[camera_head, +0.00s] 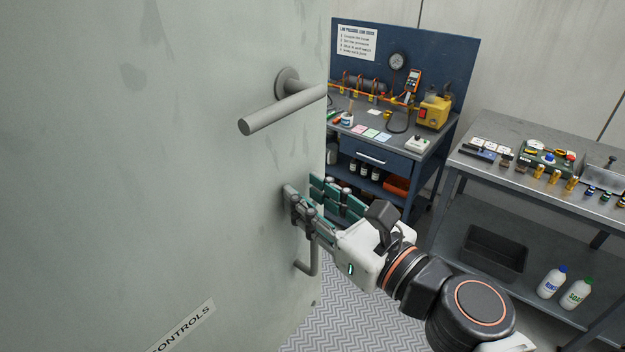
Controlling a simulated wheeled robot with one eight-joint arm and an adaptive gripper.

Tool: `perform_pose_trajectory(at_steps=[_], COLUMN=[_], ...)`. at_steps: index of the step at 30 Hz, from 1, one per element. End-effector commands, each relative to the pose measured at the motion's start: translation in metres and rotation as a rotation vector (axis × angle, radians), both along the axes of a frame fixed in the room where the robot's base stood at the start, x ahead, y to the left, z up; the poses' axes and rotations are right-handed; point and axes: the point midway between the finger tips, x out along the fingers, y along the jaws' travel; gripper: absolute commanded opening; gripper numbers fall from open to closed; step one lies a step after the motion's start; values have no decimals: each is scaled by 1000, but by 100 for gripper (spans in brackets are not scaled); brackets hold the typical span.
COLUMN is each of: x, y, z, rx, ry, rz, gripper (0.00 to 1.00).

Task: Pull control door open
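The control door (150,150) is a large pale grey-green panel filling the left of the head view, with a label reading "CONTROLS" (184,328) low on it. A metal lever handle (280,108) sits high near its right edge. Below it is a bent metal pull handle (311,258); its upper part is hidden behind my gripper. My gripper (322,198) is at the door's right edge, below the lever, with its teal-padded fingers apart on either side of the pull handle's line. Whether they touch the handle cannot be told.
A blue workbench (380,155) with a gauge board stands behind the door edge. A grey metal table (505,180) with fittings, a black tray (495,252) and two white bottles (552,282) is at right. Patterned floor (355,318) shows below my gripper.

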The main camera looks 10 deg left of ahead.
Motion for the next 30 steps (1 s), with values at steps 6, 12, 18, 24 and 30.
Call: perform_pose_trajectory(at_steps=[6, 12, 18, 24, 30], x=[0, 0, 0, 0, 0], y=[0, 0, 0, 0, 0], z=[20, 30, 32, 32, 31], rx=[0, 0, 0, 0, 0], ry=[0, 0, 0, 0, 0], rz=[0, 0, 0, 0, 0], gripper=[31, 31, 31, 31, 31])
